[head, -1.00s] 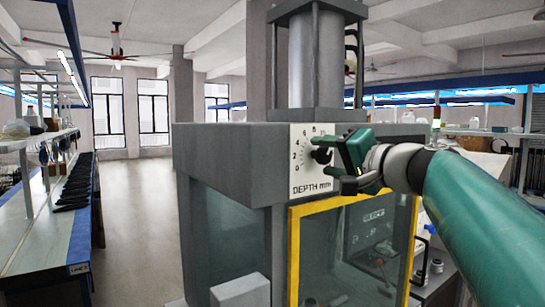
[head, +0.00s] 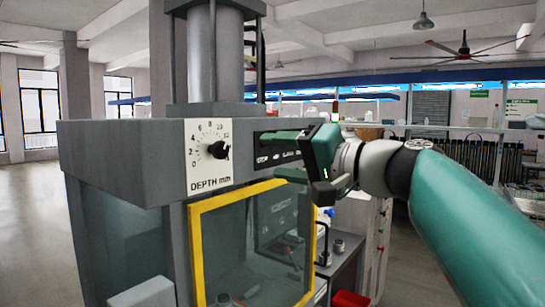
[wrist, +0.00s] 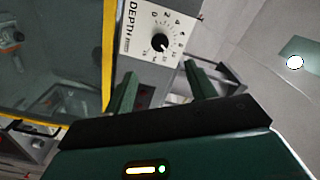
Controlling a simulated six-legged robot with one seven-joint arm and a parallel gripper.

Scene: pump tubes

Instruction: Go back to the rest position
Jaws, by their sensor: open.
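My gripper (head: 284,156) is at the end of my green arm, in front of the grey press machine (head: 110,150). Its two fingers are apart with nothing between them. The depth dial's black knob (head: 218,150) sits on a white plate marked "DEPTH mm" (head: 200,183), left of my gripper and apart from it. In the wrist view the knob (wrist: 160,42) shows beyond my open gripper (wrist: 162,85), also clear of the fingers.
A yellow-framed clear door (head: 194,250) is on the machine's front, below the dial. A red box (head: 350,299) stands at the lower right. Open floor (head: 30,220) lies to the left. Shelves (head: 460,128) run along the back right.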

